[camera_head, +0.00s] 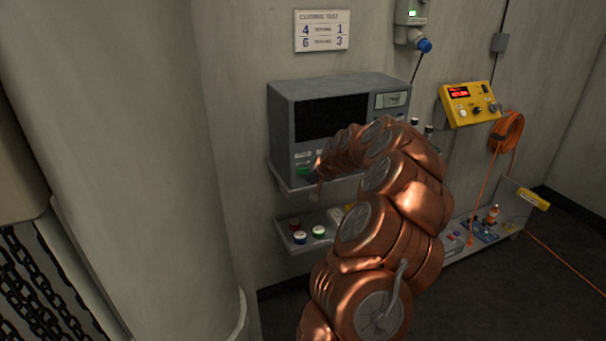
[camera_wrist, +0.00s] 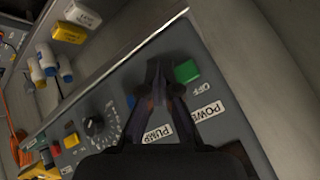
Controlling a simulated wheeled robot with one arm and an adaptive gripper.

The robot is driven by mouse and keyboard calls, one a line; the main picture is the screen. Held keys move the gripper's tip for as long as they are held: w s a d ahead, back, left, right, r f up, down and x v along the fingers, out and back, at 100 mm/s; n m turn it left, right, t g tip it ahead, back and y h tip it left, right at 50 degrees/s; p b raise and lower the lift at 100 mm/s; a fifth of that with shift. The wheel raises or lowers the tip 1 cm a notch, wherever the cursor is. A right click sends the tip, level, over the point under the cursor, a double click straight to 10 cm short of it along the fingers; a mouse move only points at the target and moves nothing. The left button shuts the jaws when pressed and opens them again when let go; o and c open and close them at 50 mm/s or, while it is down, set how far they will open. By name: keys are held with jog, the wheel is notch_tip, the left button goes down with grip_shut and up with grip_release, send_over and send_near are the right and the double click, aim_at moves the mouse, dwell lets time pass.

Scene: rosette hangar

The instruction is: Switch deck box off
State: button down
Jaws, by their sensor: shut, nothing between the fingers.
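The grey box (camera_head: 283,128) with a dark screen stands on a wall shelf in the head view. Its control panel (camera_wrist: 235,125) fills much of the wrist view. There a green button or switch (camera_wrist: 187,71) sits near the labels OFF, POWER and PUMP. The green control also shows small at the panel's lower left in the head view (camera_head: 303,171). My gripper (camera_wrist: 166,82) is shut and empty, its tips just beside the green control; I cannot tell whether they touch it. In the head view my gripper (camera_head: 317,188) is small, in front of the panel, and my arm hides the panel's right part.
A yellow box (camera_head: 468,104) with a red display hangs on the wall at right, near an orange cable coil (camera_head: 507,131). A lower shelf (camera_head: 297,246) holds capped jars. A large pale column (camera_head: 125,150) stands close at left.

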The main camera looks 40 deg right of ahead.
jog(key=s, duration=0.1)
jog(key=s+b, duration=0.1)
jog(key=s, duration=0.1)
jog(key=shift+a, duration=0.3)
jog(key=shift+f, duration=0.1)
dwell(0.4)
